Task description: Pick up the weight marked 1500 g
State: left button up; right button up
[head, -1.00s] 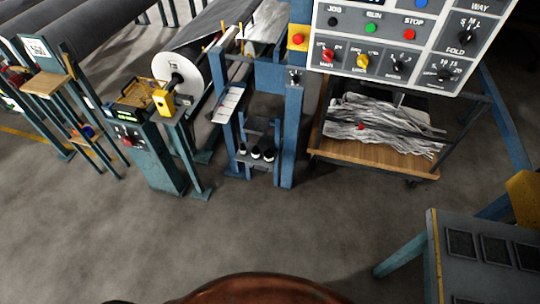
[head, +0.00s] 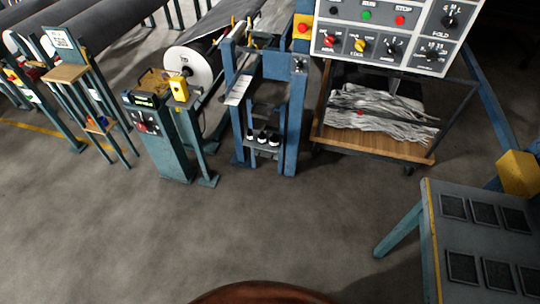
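Several small dark weights with white tops (head: 262,138) stand in a row on a low shelf of the blue frame (head: 292,115) at the centre. Their markings are too small to read, so I cannot tell which one is 1500 g. Neither of my grippers is in view.
A teal control post (head: 160,140) stands left of the frame. A wooden-bottomed cart (head: 375,146) with crumpled grey film is to its right. A grey table with dark square pads (head: 440,235) is at the lower right. The grey floor (head: 200,235) in front is clear.

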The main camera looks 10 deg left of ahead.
aim_at(274, 140)
jog(key=z, duration=0.05)
jog(key=k, duration=0.6)
jog(key=u, duration=1.05)
jog(key=i, duration=0.6)
jog(key=u, duration=0.85)
jog(key=i, duration=0.75)
jog(key=z, duration=0.5)
jog(key=i, duration=0.75)
jog(key=z, duration=0.65)
